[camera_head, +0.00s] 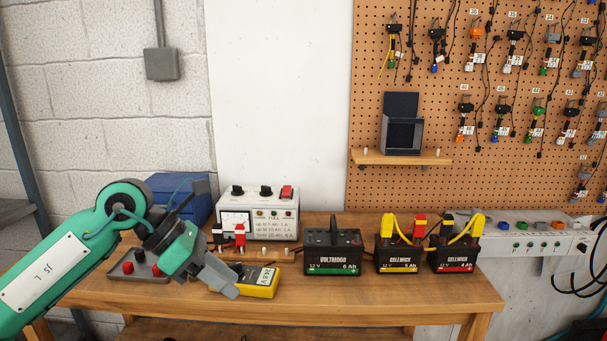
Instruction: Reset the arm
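My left arm, teal and grey, reaches in from the left over the wooden bench. My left gripper (228,288) points down and to the right, in front of the yellow multimeter (263,283), which it partly hides. The picture does not show clearly whether its fingers are apart or together, and I see nothing held in it. Whether it touches the meter or the bench I cannot tell. My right gripper is not in view.
The bench front right is clear.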

